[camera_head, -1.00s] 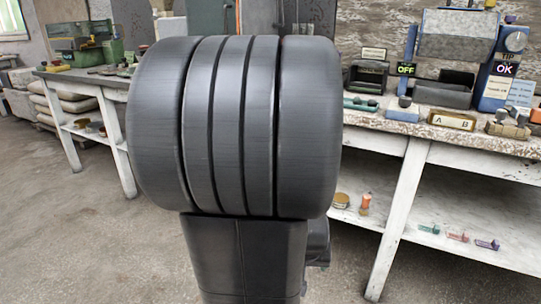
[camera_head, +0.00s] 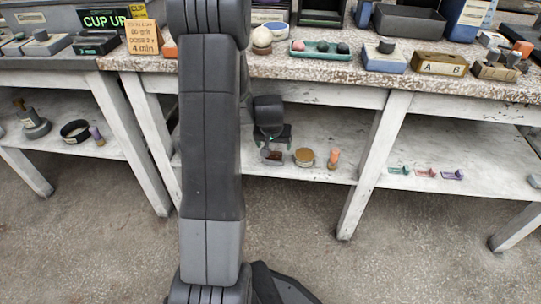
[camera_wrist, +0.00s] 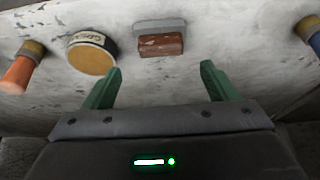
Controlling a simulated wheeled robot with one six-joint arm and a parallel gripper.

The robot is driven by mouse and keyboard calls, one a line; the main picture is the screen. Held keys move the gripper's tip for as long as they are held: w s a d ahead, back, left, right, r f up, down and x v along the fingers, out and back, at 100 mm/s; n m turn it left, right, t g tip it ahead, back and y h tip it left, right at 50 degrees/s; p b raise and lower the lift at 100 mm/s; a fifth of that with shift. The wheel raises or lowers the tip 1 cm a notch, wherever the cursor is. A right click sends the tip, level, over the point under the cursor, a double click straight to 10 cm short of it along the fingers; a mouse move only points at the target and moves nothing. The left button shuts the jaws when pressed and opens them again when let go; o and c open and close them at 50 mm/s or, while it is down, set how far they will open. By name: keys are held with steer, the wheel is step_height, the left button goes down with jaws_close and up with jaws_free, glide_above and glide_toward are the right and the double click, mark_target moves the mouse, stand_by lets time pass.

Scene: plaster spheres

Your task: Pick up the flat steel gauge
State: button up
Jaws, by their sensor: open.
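In the wrist view a flat grey piece (camera_wrist: 160,27), which looks like the steel gauge, lies against a reddish-brown block (camera_wrist: 161,45) on the white shelf. I cannot tell whether it rests on the block or behind it. My gripper (camera_wrist: 161,70) is open and empty, its two green fingers apart and pointing toward the block, with a gap between. In the head view my gripper (camera_head: 270,140) is low over the lower shelf, under the bench top. There the reddish block (camera_head: 272,155) shows small below it, and the grey piece is not clear.
Small coloured pieces (camera_head: 426,172) lie farther right. The bench top (camera_head: 300,68) is overhead, and a table leg (camera_head: 372,160) stands to the right.

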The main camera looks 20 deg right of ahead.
mark_target(274, 152)
steer(key=b+x, duration=0.2)
steer(key=x, duration=0.3)
steer(key=shift+s+a+f, duration=0.15)
steer(key=shift+f, duration=0.15)
steer(key=shift+r, duration=0.1)
steer(key=shift+c, duration=0.2)
steer(key=c, duration=1.2)
steer(key=shift+c, duration=0.2)
steer(key=shift+r, duration=0.15)
